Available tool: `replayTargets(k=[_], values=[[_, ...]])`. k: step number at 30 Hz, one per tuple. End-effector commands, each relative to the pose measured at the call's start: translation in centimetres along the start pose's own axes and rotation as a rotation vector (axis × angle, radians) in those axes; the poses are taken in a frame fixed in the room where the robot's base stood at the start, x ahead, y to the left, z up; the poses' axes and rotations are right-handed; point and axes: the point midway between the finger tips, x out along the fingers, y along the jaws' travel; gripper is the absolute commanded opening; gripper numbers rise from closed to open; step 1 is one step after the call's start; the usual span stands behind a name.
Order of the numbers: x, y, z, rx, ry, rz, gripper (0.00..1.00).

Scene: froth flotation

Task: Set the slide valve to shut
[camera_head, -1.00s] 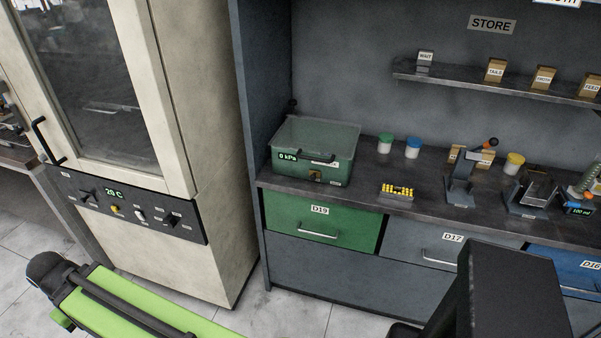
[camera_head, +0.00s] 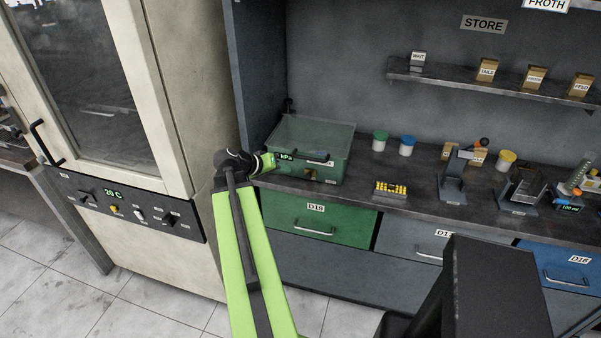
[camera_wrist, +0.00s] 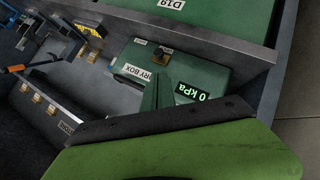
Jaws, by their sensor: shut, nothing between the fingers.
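A green box (camera_head: 335,172) with a clear lid stands at the left end of the counter, with a kPa display (camera_head: 286,156) on its front. The display reads 0 kPa in the wrist view (camera_wrist: 190,92), where part of a label reads "RY BOX". A small brown and black fitting (camera_head: 309,173) sits on the box front, also in the wrist view (camera_wrist: 160,58). It may be the slide valve; its setting cannot be read. My gripper (camera_head: 270,161) is shut and empty at the left of the box front, close to the display. Its green fingers (camera_wrist: 158,90) overlap the box in the wrist view; contact is unclear.
A tall cream oven (camera_head: 185,110) stands left of the counter. A green drawer D19 (camera_head: 345,228) is closed below the box. A small rack with yellow tops (camera_head: 390,189), capped jars (camera_head: 407,145) and a dark stand (camera_head: 453,180) are to the right. Counter between them is clear.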

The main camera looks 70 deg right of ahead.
Motion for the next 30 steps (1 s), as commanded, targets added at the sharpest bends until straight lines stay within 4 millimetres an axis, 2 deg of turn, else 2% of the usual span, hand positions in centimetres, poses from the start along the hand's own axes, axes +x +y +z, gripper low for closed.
replayTargets(k=[4,7,15,19,24,30], values=[[0.4,0.2,0.0,0.003,0.000,0.005,0.00],[1.6,0.0,0.2,0.002,-0.001,0.005,0.00],[7.0,-0.2,0.3,0.002,-0.002,0.003,0.00],[8.9,-0.1,0.2,0.002,-0.003,0.003,0.00],[10.1,0.1,0.1,0.001,-0.002,0.003,0.00],[10.2,0.2,0.1,0.001,-0.002,0.003,0.00]])
